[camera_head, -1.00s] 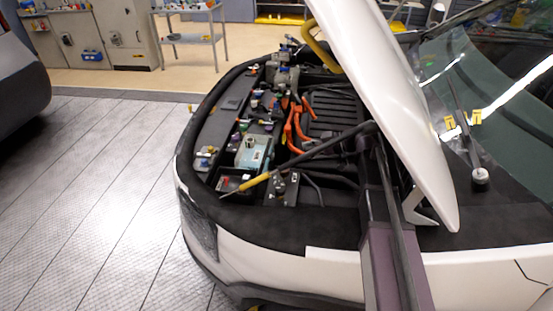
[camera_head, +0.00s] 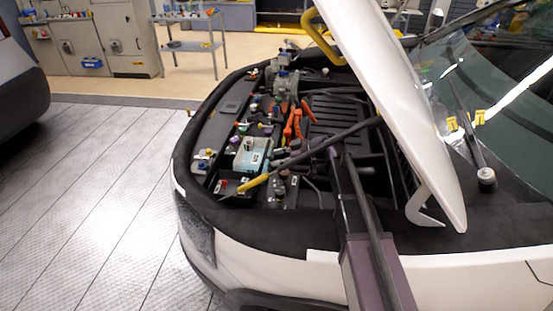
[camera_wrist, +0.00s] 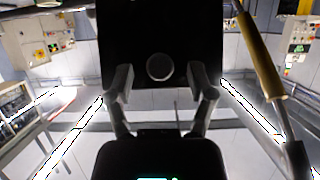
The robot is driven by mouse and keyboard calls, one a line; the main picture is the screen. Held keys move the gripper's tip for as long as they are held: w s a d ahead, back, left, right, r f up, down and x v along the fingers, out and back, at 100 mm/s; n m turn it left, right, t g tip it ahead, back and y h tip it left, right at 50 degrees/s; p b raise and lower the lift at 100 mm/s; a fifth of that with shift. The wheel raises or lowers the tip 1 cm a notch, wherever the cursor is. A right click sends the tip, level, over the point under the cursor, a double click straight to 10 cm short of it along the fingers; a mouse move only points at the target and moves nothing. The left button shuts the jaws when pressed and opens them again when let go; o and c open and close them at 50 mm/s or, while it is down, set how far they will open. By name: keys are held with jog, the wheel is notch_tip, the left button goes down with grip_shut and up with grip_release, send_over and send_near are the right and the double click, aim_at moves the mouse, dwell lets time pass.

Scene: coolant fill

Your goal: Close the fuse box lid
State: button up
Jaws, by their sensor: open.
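A flat black panel (camera_wrist: 160,25) with a round grey disc fills the upper middle of the wrist view. It may be the fuse box lid, but I cannot tell for sure. My gripper (camera_wrist: 162,80) is open, with one finger on each side of the panel's lower part; whether they touch it is unclear. In the head view my arm reaches over the car's front edge into the engine bay. My gripper there is small and dark among the parts. A small black box (camera_head: 283,192) lies just below it; I cannot make out a lid on it.
The white hood (camera_head: 395,110) stands raised at the right. A dark prop rod with a yellow sleeve (camera_head: 253,184) slants across the bay, close to my arm. A pale reservoir (camera_head: 251,154) and orange cables (camera_head: 293,122) are nearby.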

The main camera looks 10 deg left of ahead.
aim_at(266, 151)
grip_shut()
jog(key=shift+s+a+r+p, duration=0.1)
jog(key=shift+a+r+p, duration=0.2)
jog(key=shift+a, duration=0.35)
jog(key=shift+a+r+p, duration=0.25)
jog(key=shift+a, duration=0.4)
jog(key=shift+s+a+r+p, duration=0.1)
jog(key=shift+a+r+p, duration=0.2)
jog(key=shift+a, duration=0.35)
grip_release()
jog(key=shift+d, duration=0.15)
